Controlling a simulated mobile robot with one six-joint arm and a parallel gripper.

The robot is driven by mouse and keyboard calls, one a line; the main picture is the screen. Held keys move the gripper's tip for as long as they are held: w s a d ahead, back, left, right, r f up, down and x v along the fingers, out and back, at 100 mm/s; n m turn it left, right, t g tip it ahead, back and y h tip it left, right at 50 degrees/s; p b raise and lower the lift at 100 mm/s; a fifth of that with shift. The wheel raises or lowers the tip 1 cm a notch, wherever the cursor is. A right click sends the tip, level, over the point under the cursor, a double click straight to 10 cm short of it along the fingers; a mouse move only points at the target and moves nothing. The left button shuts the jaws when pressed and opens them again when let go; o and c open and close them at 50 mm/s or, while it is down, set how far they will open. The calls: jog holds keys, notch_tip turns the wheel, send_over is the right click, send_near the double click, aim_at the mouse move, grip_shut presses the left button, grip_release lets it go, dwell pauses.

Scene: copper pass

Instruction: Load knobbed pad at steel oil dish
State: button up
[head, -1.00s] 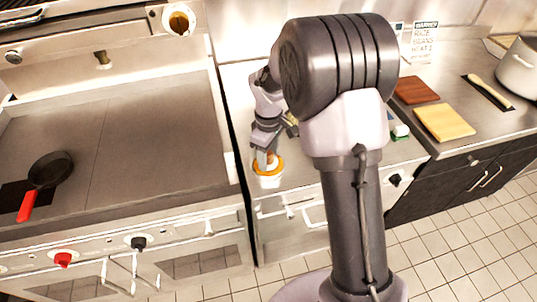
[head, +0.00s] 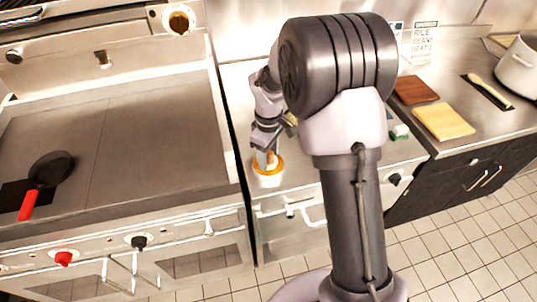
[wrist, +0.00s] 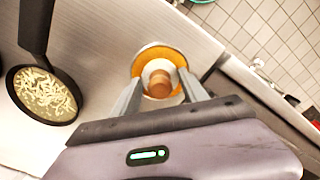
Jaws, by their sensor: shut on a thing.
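The steel oil dish (head: 279,166) stands on the steel counter just right of the griddle, with orange-gold oil inside its rim. It also shows in the wrist view (wrist: 142,58). The knobbed pad has a brown knob (wrist: 160,82) on a pale round body (wrist: 152,67). In the wrist view the pad is over the middle of the dish, and I cannot tell whether it touches the oil. My gripper (head: 266,158) points down over the dish. Its fingers (wrist: 160,90) are shut on the pad's knob. The pad's underside is hidden.
A black pan with pale shreds (wrist: 45,94) is left of the dish in the wrist view. A red-handled skillet (head: 50,170) sits on the griddle (head: 150,140). Brown (head: 416,90) and yellow boards (head: 444,121) lie on the right counter, near a white pot (head: 520,68).

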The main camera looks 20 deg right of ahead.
notch_tip(320, 180, up, 7)
jog(key=p, duration=0.6)
jog(key=shift+f, duration=0.1)
dwell(0.5)
